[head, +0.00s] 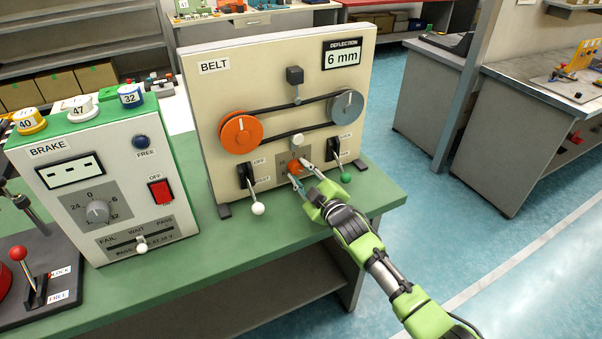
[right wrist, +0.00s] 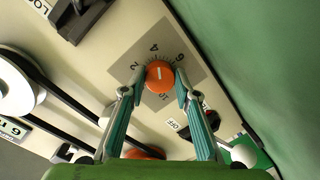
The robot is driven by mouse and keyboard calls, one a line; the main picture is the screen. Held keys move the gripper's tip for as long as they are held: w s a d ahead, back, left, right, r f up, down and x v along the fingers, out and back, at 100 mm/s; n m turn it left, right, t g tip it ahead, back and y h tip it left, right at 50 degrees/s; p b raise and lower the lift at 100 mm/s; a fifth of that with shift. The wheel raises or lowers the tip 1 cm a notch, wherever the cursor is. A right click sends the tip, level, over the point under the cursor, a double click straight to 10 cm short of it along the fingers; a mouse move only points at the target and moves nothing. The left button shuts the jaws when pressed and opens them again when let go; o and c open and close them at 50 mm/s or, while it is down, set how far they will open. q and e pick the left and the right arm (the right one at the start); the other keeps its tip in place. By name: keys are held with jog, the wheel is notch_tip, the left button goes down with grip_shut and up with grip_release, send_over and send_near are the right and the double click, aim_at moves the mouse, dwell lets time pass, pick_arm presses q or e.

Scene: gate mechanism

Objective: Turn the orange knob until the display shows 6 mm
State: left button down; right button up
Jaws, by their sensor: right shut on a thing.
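The small orange knob (head: 295,168) sits on a grey dial plate low on the front of the BELT panel (head: 292,60). In the right wrist view the knob (right wrist: 159,75) has a white mark, with dial numbers around it. The DEFLECTION display (head: 343,58) at the panel's top right reads 6 mm. My right gripper (head: 303,171) is at the knob, with one finger on each side. In the right wrist view its fingertips (right wrist: 156,90) are closed on the knob. My left gripper is not in view.
A large orange pulley (head: 240,133) and a grey pulley (head: 346,106) carry a belt above the knob. Levers with a white ball (head: 258,208) and a green ball (head: 345,177) flank the dial. The BRAKE box (head: 105,180) stands left on the green table (head: 220,255).

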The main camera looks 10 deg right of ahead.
jog(key=o, duration=1.1)
jog(key=v, duration=1.2)
jog(key=shift+f, duration=0.1)
